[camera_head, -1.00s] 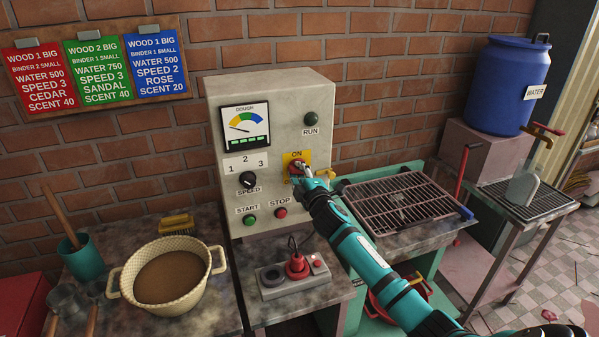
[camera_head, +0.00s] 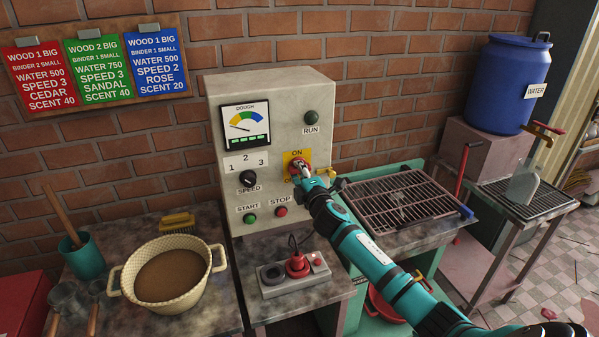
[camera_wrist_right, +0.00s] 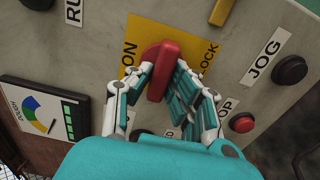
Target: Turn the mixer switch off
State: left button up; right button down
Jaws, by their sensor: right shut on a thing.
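The control box (camera_head: 225,195) stands against the brick wall. The mixer switch is a red rotary handle (camera_wrist_right: 161,72) on a yellow plate (camera_head: 288,156), which carries an ON label. My right gripper (camera_head: 304,171) is at the switch in the head view and covers much of it. In the right wrist view my right gripper (camera_wrist_right: 158,85) has its fingers on both sides of the red handle, closed on it. My left gripper is not in view.
Start (camera_head: 250,218) and stop (camera_head: 281,211) buttons and a speed knob (camera_head: 248,179) are on the same panel. A red plug (camera_head: 297,265) sits in a socket block below. A wire rack (camera_head: 405,202) is to the right, and a bowl (camera_head: 172,278) to the left.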

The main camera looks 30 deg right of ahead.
jog(key=c, duration=1.2)
grip_release()
jog(key=shift+c, duration=0.2)
jog(key=v, duration=1.2)
jog(key=shift+f, duration=0.1)
